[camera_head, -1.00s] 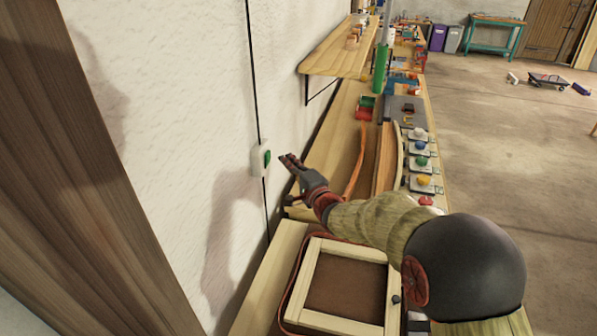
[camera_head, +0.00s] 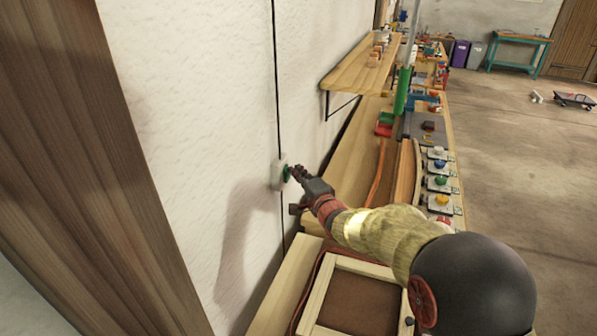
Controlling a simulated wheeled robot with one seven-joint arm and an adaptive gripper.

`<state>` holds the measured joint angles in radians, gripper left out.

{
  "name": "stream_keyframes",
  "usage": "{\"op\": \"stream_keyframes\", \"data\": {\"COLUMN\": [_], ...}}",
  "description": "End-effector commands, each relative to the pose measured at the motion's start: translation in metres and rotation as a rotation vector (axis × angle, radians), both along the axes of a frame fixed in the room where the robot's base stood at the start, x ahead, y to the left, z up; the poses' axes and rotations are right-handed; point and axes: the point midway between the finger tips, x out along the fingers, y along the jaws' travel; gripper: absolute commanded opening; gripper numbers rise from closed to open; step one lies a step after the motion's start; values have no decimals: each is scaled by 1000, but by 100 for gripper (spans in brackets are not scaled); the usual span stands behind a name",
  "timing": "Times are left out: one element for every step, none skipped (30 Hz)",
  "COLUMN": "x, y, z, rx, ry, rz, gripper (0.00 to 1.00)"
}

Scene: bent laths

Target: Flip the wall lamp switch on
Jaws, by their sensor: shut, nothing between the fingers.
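A wooden shelf (camera_head: 362,72) on a bracket sticks out of the wall beyond the switch. A long bench holds a row of coloured buttons (camera_head: 440,181) and a wooden frame (camera_head: 318,295). A brown wooden post (camera_head: 95,150) stands at the left. Open floor (camera_head: 520,190) lies at the right.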

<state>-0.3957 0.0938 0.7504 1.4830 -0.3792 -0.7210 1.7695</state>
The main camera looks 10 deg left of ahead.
Motion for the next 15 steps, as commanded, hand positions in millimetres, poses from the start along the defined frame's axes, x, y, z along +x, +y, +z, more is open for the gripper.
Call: {"op": "stream_keyframes", "data": {"x": [0, 0, -1, -1, -2, -3, -5, -7, -10, -13, -17, -22, -27, -31, -38], "y": [0, -1, -1, -1, -1, -3, -4, -5, -8, -10, -13, -17, -21, -25, -30], "z": [-5, -6, -5, -5, -5, -5, -4, -4, -3, -3, -3, -2, -2, 0, -1], "rx": [-2, -2, -2, -2, -2, -1, -1, -1, -1, 0, -1, 0, -1, 0, -1], "ry": [5, 5, 5, 4, 4, 4, 4, 3, 3, 3, 4, 3, 4, 3, 4], "rz": [0, 0, 0, 0, 0, 0, 0, 0, -1, -1, -1, -1, -2, -2, -2], "gripper": [0, 0, 0, 0, 0, 0, 0, 0, 0, 0, 0, 0, 0, 0, 0]}}
